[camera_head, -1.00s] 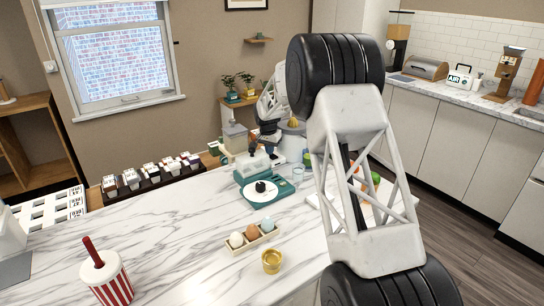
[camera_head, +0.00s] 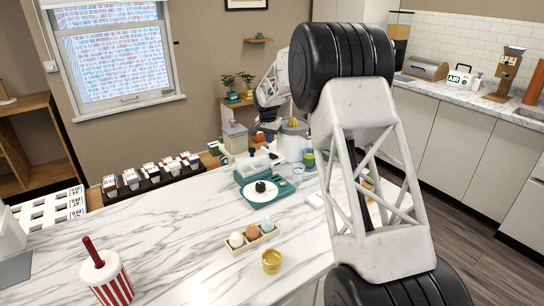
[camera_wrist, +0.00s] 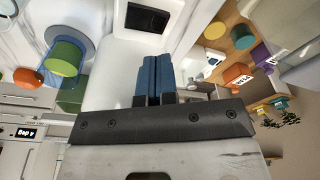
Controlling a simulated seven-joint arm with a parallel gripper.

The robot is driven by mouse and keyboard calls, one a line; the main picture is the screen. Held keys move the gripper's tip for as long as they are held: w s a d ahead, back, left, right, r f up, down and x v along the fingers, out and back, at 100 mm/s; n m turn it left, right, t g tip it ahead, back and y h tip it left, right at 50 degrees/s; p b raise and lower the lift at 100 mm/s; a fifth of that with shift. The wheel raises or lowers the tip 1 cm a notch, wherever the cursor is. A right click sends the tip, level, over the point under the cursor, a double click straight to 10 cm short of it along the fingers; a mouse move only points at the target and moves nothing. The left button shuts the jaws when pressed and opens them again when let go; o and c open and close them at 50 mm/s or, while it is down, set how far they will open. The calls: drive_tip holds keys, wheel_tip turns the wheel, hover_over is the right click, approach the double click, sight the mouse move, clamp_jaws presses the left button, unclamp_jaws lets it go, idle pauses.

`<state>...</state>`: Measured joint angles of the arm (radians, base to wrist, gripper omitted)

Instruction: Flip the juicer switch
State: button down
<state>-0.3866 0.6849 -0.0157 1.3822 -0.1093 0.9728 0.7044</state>
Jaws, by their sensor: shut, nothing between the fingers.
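The juicer (camera_head: 293,147) is a pale appliance with a yellow reamer on top, at the far end of the marble counter in the head view. In the wrist view its white body (camera_wrist: 108,62) fills the upper middle, with a dark rectangular switch panel (camera_wrist: 147,18) in a white frame. My gripper (camera_wrist: 153,62) has its blue fingertips pressed together and empty, pointing toward the panel and a little below it in the picture. I cannot tell whether the tips touch the juicer. In the head view the gripper is small and hard to make out beside the juicer.
A teal kitchen scale (camera_head: 264,192), an egg tray (camera_head: 254,239), a gold cup (camera_head: 271,261) and a striped cup (camera_head: 108,281) stand on the counter. A green-and-blue cylinder (camera_wrist: 65,57) is left of the juicer in the wrist view.

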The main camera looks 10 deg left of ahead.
drive_tip(key=shift+r, duration=0.6)
drive_tip(key=s+d+r+n, duration=0.1)
drive_tip(key=s+d+r, duration=0.9)
drive_tip(key=s+d, duration=0.3)
drive_tip(key=s+d+r, duration=0.9)
drive_tip(key=s+d, duration=0.3)
drive_tip(key=s, duration=0.3)
drive_tip(key=s+d+n, duration=0.1)
drive_tip(key=s+d, duration=0.3)
drive_tip(key=s, duration=0.6)
drive_tip(key=s+d, duration=0.5)
drive_tip(key=s, duration=0.5)
drive_tip(key=s+d+f, duration=0.2)
drive_tip(key=s+f, duration=0.1)
drive_tip(key=s, duration=0.7)
drive_tip(key=s+d+f, duration=0.2)
drive_tip(key=s+f, duration=0.1)
drive_tip(key=s, duration=0.8)
drive_tip(key=shift+d+f+n+t, duration=0.15)
drive_tip(key=shift+d+n+t, duration=0.25)
